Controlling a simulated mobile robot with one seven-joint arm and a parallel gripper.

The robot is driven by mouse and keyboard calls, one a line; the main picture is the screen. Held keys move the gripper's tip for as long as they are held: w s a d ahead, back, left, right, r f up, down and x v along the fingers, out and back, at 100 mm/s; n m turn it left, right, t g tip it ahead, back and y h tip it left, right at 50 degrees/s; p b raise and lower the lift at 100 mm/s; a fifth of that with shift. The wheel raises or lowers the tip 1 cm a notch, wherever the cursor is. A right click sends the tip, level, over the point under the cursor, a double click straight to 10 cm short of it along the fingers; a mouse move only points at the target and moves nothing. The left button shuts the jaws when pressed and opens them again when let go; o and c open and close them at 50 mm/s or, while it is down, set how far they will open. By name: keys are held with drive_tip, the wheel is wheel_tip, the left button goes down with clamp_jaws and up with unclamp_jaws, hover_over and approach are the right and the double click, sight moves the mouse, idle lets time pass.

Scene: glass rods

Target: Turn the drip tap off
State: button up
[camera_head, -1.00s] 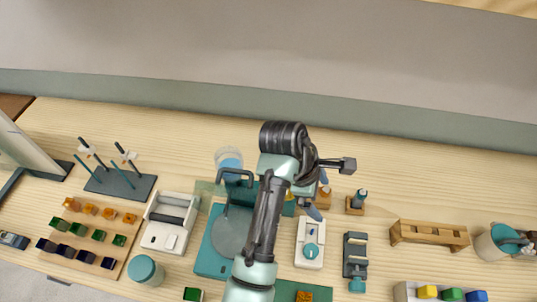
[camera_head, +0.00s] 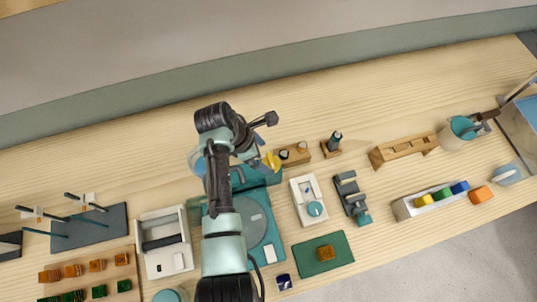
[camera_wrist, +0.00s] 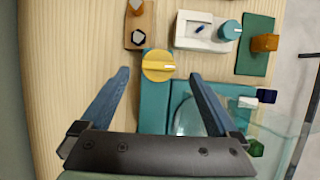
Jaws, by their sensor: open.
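The drip tap has a round yellow knob with a pale line across it. The yellow knob (camera_wrist: 158,65) shows clearly in the wrist view, at the far end of the teal machine (camera_wrist: 155,98). In the head view the knob (camera_head: 271,161) is partly hidden by my arm and gripper. My gripper (camera_wrist: 158,76) is open, with its two blue fingers on either side of the knob's position in the picture. Nothing is between the fingers that I can see as held, and I cannot tell their height above the knob. The machine's grey round disc (camera_head: 252,228) lies nearer the front.
A wooden block with bottles (camera_head: 293,155) stands close beside the knob. A white device with a teal dial (camera_head: 308,200) is right of the machine. A green mat (camera_head: 322,254) bears an orange block. Bare table lies behind the machine.

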sight(271, 161)
drive_tip(key=shift+x, duration=2.15)
drive_tip(key=c, duration=1.4)
